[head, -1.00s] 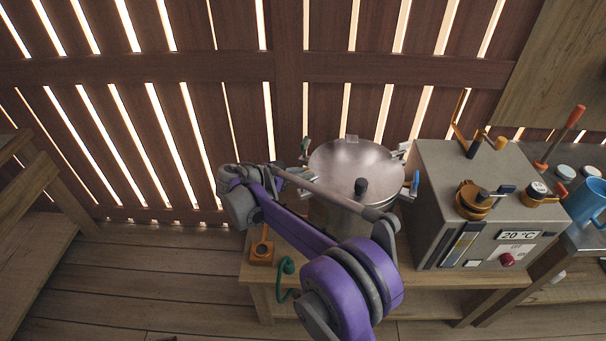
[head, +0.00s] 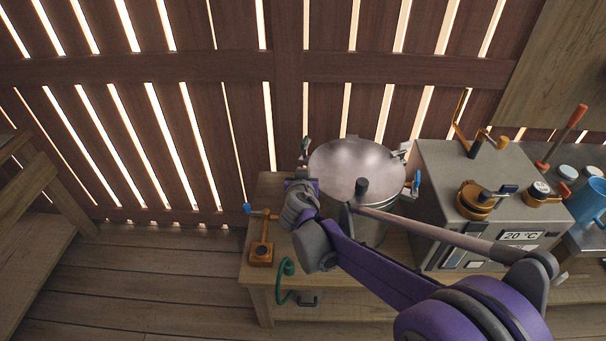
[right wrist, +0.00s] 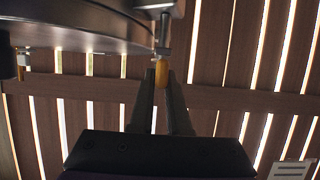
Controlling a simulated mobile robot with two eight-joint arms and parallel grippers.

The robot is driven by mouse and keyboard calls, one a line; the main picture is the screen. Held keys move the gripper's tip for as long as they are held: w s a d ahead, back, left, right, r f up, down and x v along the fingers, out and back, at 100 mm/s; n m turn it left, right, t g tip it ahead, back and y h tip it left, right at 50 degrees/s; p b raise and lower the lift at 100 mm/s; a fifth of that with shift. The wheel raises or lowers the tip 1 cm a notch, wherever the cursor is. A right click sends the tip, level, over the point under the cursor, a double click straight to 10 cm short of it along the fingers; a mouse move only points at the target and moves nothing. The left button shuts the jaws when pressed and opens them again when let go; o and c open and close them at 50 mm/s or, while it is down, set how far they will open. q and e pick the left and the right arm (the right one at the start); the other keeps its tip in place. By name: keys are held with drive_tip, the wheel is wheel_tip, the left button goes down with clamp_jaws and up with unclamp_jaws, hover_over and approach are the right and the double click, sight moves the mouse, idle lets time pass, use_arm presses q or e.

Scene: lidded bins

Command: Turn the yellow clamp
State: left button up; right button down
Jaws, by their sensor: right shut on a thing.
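The yellow clamp (right wrist: 162,74) shows in the right wrist view as a yellow handle hanging from a metal fitting at the rim of the round metal lid (right wrist: 85,22). My right gripper (right wrist: 160,92) has its two fingers on either side of this handle and is shut on it. In the head view my right gripper (head: 301,184) is at the left side of the lidded metal pot (head: 352,163), and the yellow clamp is hidden behind my wrist. My left gripper is in neither view.
A green-handled clamp (head: 306,145) and a blue-handled clamp (head: 416,183) sit on the pot's rim. A grey control box (head: 438,185) stands close on the right. An orange valve with a blue-tipped lever (head: 262,252) and a green hook (head: 287,267) are at the bench's left front.

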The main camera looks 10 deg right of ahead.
drive_tip(key=shift+f+n+t+y+b, duration=0.1)
drive_tip(key=shift+n+t+y+b, duration=0.2)
drive_tip(key=shift+n+y+b, duration=0.65)
drive_tip(key=shift+n+y, duration=0.25)
drive_tip(key=shift+y, duration=0.2)
drive_tip(key=c, duration=0.9)
unclamp_jaws()
drive_tip(key=p+v, duration=0.1)
drive_tip(key=v, duration=1)
drive_tip(key=shift+w, duration=0.1)
